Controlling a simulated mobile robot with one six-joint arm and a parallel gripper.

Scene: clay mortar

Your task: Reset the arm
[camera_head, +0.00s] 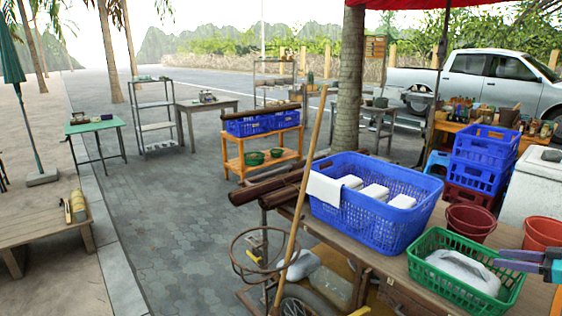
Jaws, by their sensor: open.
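My gripper (503,260) reaches in from the right edge, with only its front part in view. Its two grey-blue fingers point left and are apart, with nothing seen between them. It appears above the right part of a green basket (424,270), which holds a white lidded or rounded object (463,271). Most of my arm is out of view.
A blue basket (400,225) with white packs and a cloth stands on the wooden table (385,262). Red-brown pots (472,221) and stacked blue and red crates (484,158) are behind my gripper. A wooden pole (305,175) leans in front.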

